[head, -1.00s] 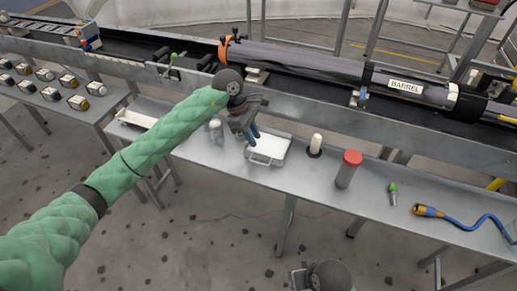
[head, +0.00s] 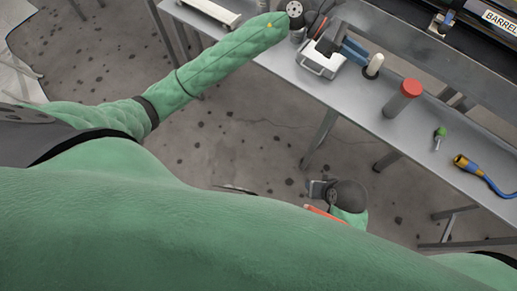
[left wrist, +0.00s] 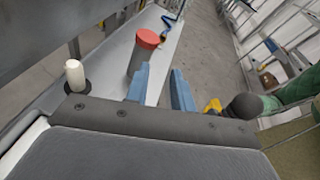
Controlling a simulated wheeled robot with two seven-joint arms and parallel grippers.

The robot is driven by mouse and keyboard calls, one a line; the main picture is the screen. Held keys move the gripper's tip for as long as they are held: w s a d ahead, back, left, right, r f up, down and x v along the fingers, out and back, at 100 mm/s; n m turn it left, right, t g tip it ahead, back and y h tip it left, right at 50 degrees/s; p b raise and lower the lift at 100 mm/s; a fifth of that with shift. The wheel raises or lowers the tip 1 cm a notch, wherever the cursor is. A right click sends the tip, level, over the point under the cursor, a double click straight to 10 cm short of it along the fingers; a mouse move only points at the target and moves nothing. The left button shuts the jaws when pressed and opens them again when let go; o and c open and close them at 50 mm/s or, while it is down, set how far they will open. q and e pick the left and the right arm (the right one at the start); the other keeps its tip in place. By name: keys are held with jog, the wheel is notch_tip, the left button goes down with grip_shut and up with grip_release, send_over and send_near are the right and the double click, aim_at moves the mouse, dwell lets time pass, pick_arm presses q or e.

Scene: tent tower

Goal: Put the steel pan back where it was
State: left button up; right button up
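A pale edge at the lower left there may be the pan; I cannot tell. My right gripper (head: 320,190) hangs below and in front of the bench, too small to read its fingers.
Right of the pan stand a white-topped peg (head: 374,65) in a dark base, a red-capped grey canister (head: 404,98), a small green-topped item (head: 439,138) and a blue cable (head: 480,172). A long pale tray (head: 212,11) lies far left. Bench between these is clear.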

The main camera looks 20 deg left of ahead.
pick_arm(q)
notch_tip(320, 180, up, 6)
jog(key=a+n+t+h, duration=0.2)
jog(key=n+t+h, duration=0.4)
jog(key=n+t, duration=0.9)
jog(key=w+a+f+n+t+y, duration=0.1)
jog(key=a+f+n+t+y, duration=0.15)
jog(key=n+y, duration=0.45)
jog(key=a+f+n+t+y, duration=0.2)
jog(key=a+n+t, duration=0.2)
jog(key=n, duration=0.6)
jog(key=s+a+f+n+g+y, duration=0.2)
jog(key=s+a+f+n+y, duration=0.1)
jog(key=a+f+n+y, duration=0.25)
jog(key=s+a+f+n+g+y, duration=0.2)
jog(key=s+f+n+y, duration=0.15)
jog(key=f+n, duration=0.45)
jog(key=s+f+n+g, duration=0.2)
jog(key=s+f+g, duration=0.4)
jog(key=s, duration=0.5)
jog(key=s+a+f+n+g, duration=0.1)
jog(key=s+f+n+g, duration=0.2)
jog(key=s+f, duration=0.6)
jog(key=s+g, duration=0.2)
jog(key=s, duration=0.1)
jog(key=shift+g, duration=0.35)
jog(key=shift+r, duration=0.1)
